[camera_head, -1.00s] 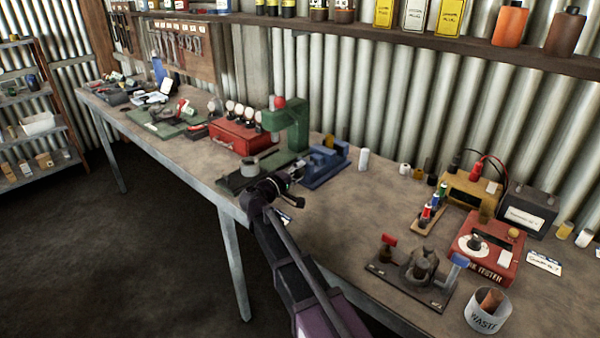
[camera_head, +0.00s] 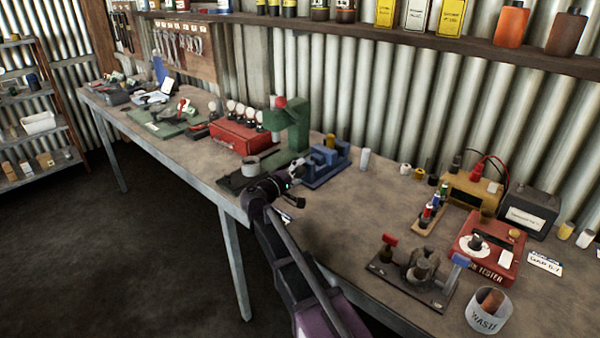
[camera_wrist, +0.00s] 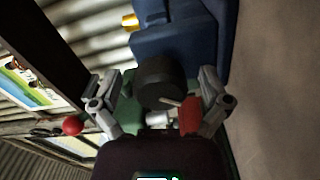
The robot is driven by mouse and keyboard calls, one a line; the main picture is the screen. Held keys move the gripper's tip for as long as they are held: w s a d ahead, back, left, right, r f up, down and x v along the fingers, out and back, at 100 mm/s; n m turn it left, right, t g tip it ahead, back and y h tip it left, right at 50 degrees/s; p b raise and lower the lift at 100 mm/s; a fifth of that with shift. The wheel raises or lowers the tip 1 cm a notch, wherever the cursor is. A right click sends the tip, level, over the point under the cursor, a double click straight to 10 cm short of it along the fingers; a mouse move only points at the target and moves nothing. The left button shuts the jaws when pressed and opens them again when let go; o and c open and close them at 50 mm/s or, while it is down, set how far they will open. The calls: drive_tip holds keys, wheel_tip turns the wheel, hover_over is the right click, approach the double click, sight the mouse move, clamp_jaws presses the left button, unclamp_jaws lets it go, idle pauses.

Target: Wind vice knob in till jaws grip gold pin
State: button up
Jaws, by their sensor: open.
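The blue vice (camera_head: 330,168) stands on the bench right of the green press, and its blue body (camera_wrist: 190,30) fills the top of the wrist view. A gold pin (camera_head: 331,141) stands upright at the vice; its yellow end (camera_wrist: 130,21) also shows in the wrist view. The dark round vice knob (camera_wrist: 160,82) is in the middle of the wrist view. My gripper (camera_wrist: 160,98) is open, with one finger on each side of the knob; contact cannot be told. In the head view my gripper (camera_head: 298,168) is small beside the vice's near end.
The green press (camera_head: 291,130) with a red knob stands close on the left of my gripper. A white cylinder (camera_head: 365,159) stands right of the vice. The bench (camera_head: 335,215) is clear in front of the vice. A red tester (camera_head: 487,250) lies farther right.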

drive_tip(key=shift+v, duration=6)
drive_tip(key=shift+a+n, duration=0.1)
drive_tip(key=shift+n, duration=0.2)
drive_tip(key=n, duration=0.4)
drive_tip(key=shift+s+a+n, duration=0.25)
drive_tip(key=shift+s+n, duration=0.05)
drive_tip(key=n, duration=0.4)
drive_tip(key=shift+s+a, duration=0.2)
drive_tip(key=shift+s, duration=0.05)
drive_tip(key=n, duration=0.4)
drive_tip(key=shift+s+a, duration=0.2)
drive_tip(key=shift+s, duration=0.05)
drive_tip(key=n, duration=0.4)
drive_tip(key=shift+s+a+n, duration=0.25)
drive_tip(key=shift+s+n, duration=0.05)
drive_tip(key=shift+n, duration=0.1)
drive_tip(key=shift+w, duration=0.1)
drive_tip(key=x, duration=1.3)
drive_tip(key=shift+w+d, duration=0.25)
drive_tip(key=shift+d, duration=0.1)
